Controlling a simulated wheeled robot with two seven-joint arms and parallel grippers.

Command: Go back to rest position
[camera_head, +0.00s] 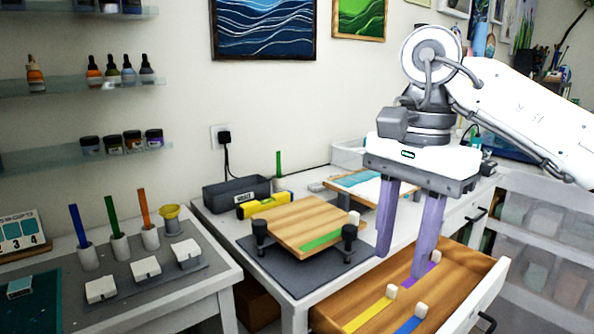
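My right gripper (401,262) comes in from the upper right and points down over the open wooden drawer (450,272). Its two purple fingers are apart with nothing visible between them. In the drawer lie a yellow strip (368,315), a blue strip (408,325) and a purple strip (431,270), each with a small white block at one end. The purple strip is close to the fingertips and partly hidden by a finger; I cannot tell if they touch. A green strip (321,240) lies on a wooden board (300,222) on the table. My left gripper is not in view.
The board rests on black knobbed supports (349,233) on a grey mat (284,276). A yellow level (265,205) and a dark bin (236,192) stand behind. A left table holds colored sticks in white holders (119,246). Clear drawers (548,222) stand at right.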

